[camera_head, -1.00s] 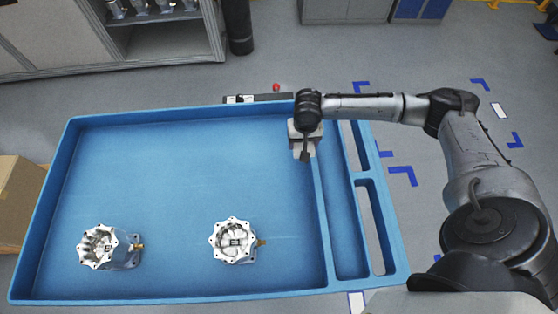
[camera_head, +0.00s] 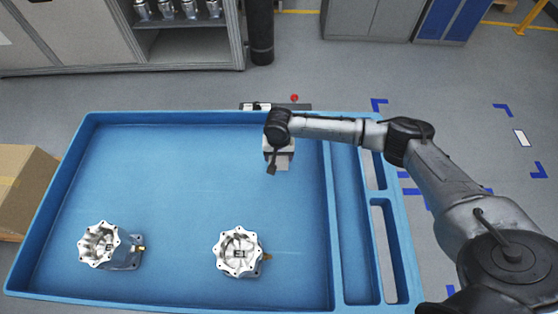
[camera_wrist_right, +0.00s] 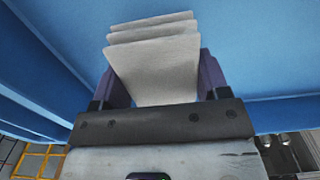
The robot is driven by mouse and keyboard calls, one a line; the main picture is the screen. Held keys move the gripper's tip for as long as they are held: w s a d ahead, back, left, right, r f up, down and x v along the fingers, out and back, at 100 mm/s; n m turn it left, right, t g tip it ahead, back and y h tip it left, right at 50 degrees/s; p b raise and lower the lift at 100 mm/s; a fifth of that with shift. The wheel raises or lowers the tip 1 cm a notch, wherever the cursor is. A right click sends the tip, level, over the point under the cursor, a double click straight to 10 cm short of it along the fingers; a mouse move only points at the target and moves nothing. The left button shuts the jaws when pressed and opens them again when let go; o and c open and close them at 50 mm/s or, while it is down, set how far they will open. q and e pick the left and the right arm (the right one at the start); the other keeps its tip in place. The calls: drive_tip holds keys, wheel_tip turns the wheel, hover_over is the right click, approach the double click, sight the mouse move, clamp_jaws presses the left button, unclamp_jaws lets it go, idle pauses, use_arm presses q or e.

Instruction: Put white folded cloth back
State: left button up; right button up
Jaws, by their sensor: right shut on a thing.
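The white folded cloth (camera_wrist_right: 155,65) shows in the right wrist view as a stack of pale layers. It stands between the two dark purple fingers of my right gripper (camera_wrist_right: 158,82), which is shut on it. In the head view my right gripper (camera_head: 276,163) is over the far part of the blue tray table (camera_head: 180,195), left of its divider. The cloth is hard to tell from the gripper there. My left gripper is not in view.
Two machined housings, one at the near left (camera_head: 100,245) and one at the near middle (camera_head: 238,250), sit on the blue surface. A narrow side compartment (camera_head: 358,220) runs along the right. A cardboard box (camera_head: 25,190) stands at the left. The middle is clear.

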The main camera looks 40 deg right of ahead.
sight(279, 159)
wheel_tip(279, 159, down, 4)
drive_tip(key=shift+r+b, duration=0.1)
drive_tip(key=shift+b, duration=0.4)
drive_tip(key=o, duration=0.9)
drive_tip(key=shift+r, duration=0.4)
wheel_tip(279, 159, up, 11)
drive_tip(key=p, duration=0.3)
drive_tip(key=shift+r, duration=0.2)
